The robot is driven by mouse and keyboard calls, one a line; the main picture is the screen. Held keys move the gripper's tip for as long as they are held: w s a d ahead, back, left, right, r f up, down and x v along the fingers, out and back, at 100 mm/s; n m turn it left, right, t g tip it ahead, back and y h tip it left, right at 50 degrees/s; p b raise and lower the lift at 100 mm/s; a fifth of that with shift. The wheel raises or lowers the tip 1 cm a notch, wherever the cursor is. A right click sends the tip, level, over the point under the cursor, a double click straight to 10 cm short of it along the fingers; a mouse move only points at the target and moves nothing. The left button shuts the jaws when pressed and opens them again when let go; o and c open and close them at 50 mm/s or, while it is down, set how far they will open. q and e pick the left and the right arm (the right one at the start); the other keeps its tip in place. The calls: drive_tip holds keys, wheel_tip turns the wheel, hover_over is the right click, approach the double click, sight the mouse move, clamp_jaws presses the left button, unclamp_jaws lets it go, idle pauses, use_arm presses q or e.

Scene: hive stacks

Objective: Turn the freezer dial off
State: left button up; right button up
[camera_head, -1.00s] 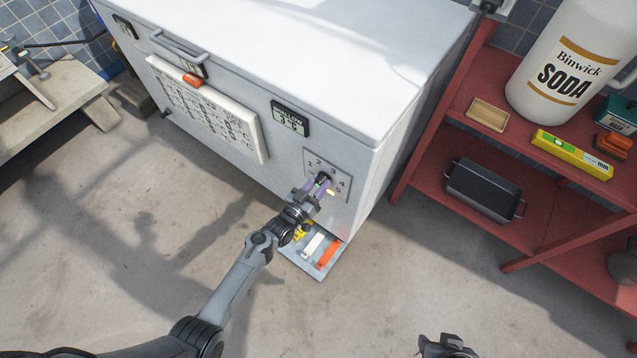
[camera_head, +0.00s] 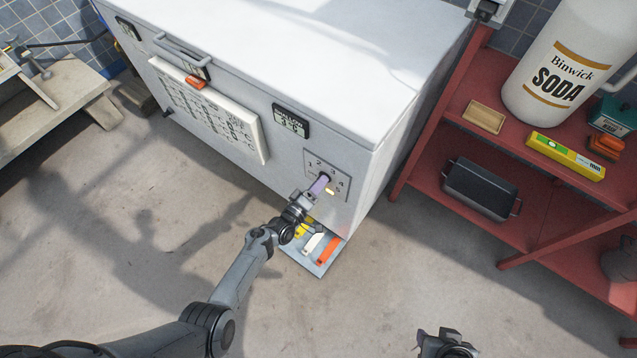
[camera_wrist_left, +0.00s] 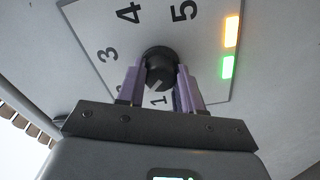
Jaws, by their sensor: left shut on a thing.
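The white chest freezer (camera_head: 225,130) stands at the back. Its dial plate (camera_head: 341,170) with printed numbers is low at the right of the front face. In the left wrist view the round black dial (camera_wrist_left: 160,68) sits in the middle of the number plate (camera_wrist_left: 100,25), its pale mark toward the 1. My left gripper (camera_head: 320,186) is at the plate, its two purple fingers on either side of the dial, shut on it. The fingers also show in the left wrist view (camera_wrist_left: 158,86). My right gripper (camera_head: 445,345) shows only partly at the bottom edge; its jaw state is unclear.
A green and an orange light (camera_wrist_left: 229,48) glow beside the dial. A flat tray (camera_head: 322,262) with coloured strips lies on the floor under the left wrist. A red shelf (camera_head: 420,165) with a soda bottle (camera_head: 565,65) stands right.

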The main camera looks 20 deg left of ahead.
use_arm(q)
drive_tip(key=n+p, duration=0.1)
drive_tip(key=n, duration=1.5)
drive_tip(key=shift+n+p, duration=0.3)
drive_tip(key=shift+p, duration=0.1)
drive_tip(key=o, duration=1)
drive_tip(key=shift+o, duration=0.2)
drive_tip(key=shift+s, duration=0.1)
